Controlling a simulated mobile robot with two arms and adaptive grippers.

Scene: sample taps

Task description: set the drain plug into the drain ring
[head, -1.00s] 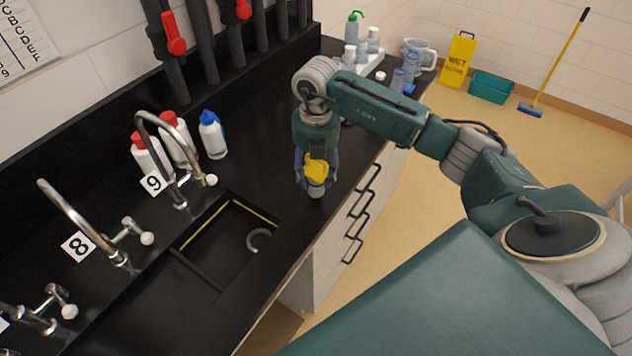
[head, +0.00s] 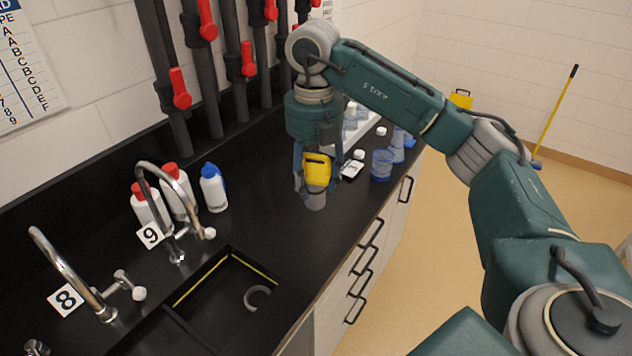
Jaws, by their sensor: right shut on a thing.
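My right gripper (head: 313,188) points down above the black counter, shut on the drain plug. The plug has a yellow upper part (head: 317,170) and a pale grey lower end (head: 316,201) that sticks out below the fingers. The plug looks upright and seems clear of the counter. The drain ring (head: 257,297) is a grey ring with a gap on the floor of the dark sink, below and left of the gripper in the head view. Nothing sits in the ring. My left gripper is not in view.
The sink rim carries a yellow strip (head: 202,281). Tap 9 (head: 160,210) and tap 8 (head: 72,270) stand left of it. Bottles (head: 213,188) are behind tap 9. Blue-tinted beakers (head: 382,165) stand beyond the gripper. The counter between gripper and sink is clear.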

